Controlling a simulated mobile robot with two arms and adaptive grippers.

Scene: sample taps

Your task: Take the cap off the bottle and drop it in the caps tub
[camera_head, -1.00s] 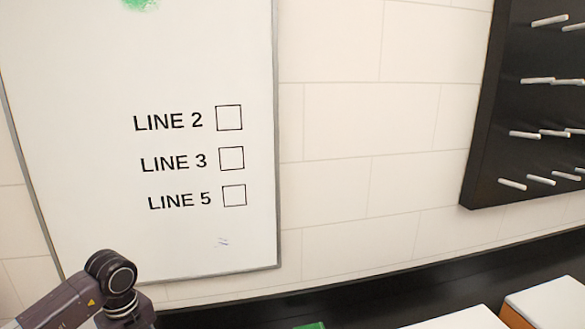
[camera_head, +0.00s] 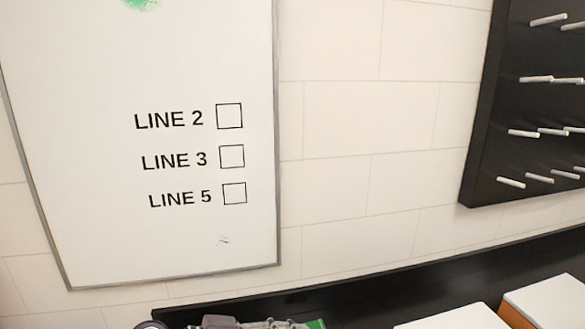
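No bottle, cap or caps tub can be made out in the head view. A grey part of my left gripper (camera_head: 272,324) shows at the bottom edge, left of centre. Its fingertips are not clear, so I cannot tell whether it is open or shut or holds anything. A sliver of a green object (camera_head: 317,324) shows just right of it; I cannot tell what it is. My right gripper is not in view.
A whiteboard (camera_head: 110,200) listing LINE 2, LINE 3 and LINE 5 with empty boxes hangs on the tiled wall. A black pegboard (camera_head: 490,150) with white pegs is at upper right. Two white-topped boxes (camera_head: 455,318) (camera_head: 550,300) stand at lower right by a dark surface (camera_head: 370,295).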

